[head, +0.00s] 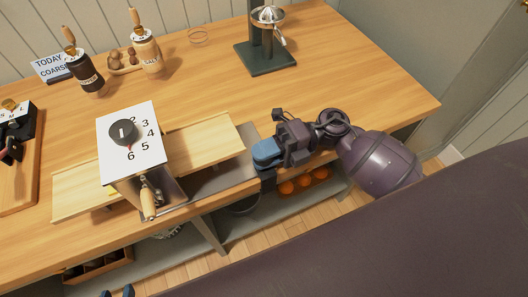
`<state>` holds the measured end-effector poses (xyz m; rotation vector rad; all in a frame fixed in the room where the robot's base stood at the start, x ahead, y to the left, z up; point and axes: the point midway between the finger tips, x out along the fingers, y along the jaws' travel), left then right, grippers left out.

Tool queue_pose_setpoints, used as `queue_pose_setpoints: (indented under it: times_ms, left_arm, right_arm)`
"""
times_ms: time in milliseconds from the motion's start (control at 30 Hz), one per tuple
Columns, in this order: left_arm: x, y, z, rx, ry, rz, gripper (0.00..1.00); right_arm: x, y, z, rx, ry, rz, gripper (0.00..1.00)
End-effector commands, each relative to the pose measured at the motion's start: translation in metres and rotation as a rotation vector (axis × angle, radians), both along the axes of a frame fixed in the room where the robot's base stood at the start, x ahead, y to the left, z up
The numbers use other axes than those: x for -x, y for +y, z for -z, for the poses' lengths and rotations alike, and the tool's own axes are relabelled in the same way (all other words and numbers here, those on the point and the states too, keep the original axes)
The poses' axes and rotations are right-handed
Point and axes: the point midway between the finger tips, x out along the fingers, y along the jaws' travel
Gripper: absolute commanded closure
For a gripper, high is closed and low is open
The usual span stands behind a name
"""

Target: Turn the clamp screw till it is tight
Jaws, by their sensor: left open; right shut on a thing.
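A box-shaped machine with a numbered white top (112,160) and a dark dial (123,133) stands at the counter's front edge, with a wood-handled crank (148,202) on its front. My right gripper (266,160) is right of it at the counter's front edge, its blue fingers pointing left and down past the edge. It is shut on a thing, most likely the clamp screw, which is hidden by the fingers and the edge. My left gripper (118,291) is open, far below the machine; only its blue tips show at the bottom edge.
A pale wooden board (206,142) runs through the machine along the counter (330,60). Two mills, pepper (86,76) and salt (148,52), and a juicer (266,55) stand behind. Orange fruit (303,183) lies on the lower shelf. The counter's back middle is mostly free.

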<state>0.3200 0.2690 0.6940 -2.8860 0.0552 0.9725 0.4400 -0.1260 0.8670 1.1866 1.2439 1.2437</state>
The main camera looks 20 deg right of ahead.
Motion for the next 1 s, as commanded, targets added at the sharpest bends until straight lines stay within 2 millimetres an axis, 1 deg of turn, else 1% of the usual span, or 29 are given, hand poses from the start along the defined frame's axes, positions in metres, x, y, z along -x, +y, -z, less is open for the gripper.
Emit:
queue_pose_setpoints:
  times_ms: [33,300,467,700,1000]
  left_arm:
    - [-0.003,0.0,-0.008,-0.001,-0.013,0.001,0.57]
    - [-0.013,0.001,-0.039,-0.004,-0.061,0.004,0.57]
    - [-0.009,0.004,-0.048,-0.006,-0.065,-0.002,0.57]
    - [0.003,0.008,-0.057,-0.006,-0.053,-0.014,0.57]
    - [0.009,0.007,-0.062,0.001,-0.048,-0.026,0.57]
  right_arm:
    - [0.0,0.0,-0.003,0.002,-0.003,0.024,1.0]
    - [0.001,0.0,-0.007,0.0,-0.004,0.223,1.0]
    - [0.001,0.0,-0.007,0.0,-0.004,0.366,1.0]
    - [0.001,0.0,-0.005,0.0,-0.001,0.559,1.0]
    - [0.001,0.0,-0.001,0.0,0.002,0.718,1.0]
